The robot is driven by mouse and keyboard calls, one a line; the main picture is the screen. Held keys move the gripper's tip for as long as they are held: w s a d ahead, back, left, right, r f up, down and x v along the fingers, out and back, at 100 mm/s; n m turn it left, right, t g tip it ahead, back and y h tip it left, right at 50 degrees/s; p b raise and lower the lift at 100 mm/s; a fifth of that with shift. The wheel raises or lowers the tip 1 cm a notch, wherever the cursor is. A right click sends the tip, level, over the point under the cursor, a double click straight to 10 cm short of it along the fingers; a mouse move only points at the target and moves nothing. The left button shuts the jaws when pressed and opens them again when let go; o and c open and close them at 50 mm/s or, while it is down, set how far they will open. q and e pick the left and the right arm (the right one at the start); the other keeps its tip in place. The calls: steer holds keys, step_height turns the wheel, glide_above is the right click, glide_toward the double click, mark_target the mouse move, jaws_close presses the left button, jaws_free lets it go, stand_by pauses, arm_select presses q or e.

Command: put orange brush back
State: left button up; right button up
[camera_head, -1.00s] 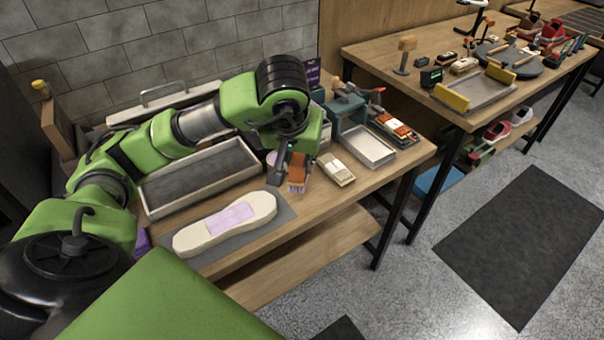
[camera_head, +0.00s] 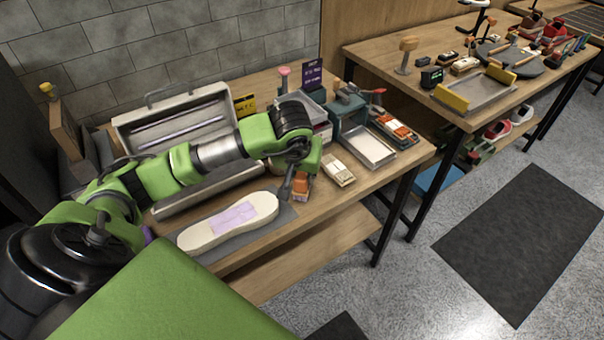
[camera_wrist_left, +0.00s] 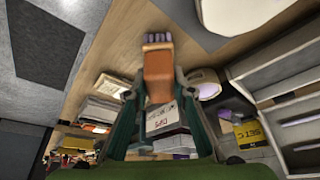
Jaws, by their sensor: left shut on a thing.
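The orange brush (camera_head: 302,186) is in my left gripper (camera_head: 294,181), low over the front part of the near bench, just right of the sole. In the left wrist view the fingers (camera_wrist_left: 160,82) are shut on its orange block (camera_wrist_left: 158,70), and its pale purple bristles (camera_wrist_left: 157,38) point away from the palm. I cannot tell whether the bristles touch the bench. A cream sole with a pale purple patch (camera_head: 235,216) lies on a grey mat. My right gripper is not in view.
A cream-topped brush (camera_head: 338,169) lies right of the gripper, beside a shallow metal tray (camera_head: 369,147). An orange and white item (camera_head: 395,127) is farther right. An open grey case (camera_head: 178,117) stands behind my arm. The bench's front edge is close.

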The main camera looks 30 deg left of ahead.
arm_select(q)
steer(key=shift+f, duration=0.2)
steer(key=o, duration=1.1)
steer(key=shift+r, duration=0.1)
steer(key=shift+r, duration=0.2)
steer(key=b+v, duration=0.1)
steer(key=v, duration=1.1)
steer(key=shift+f, duration=0.1)
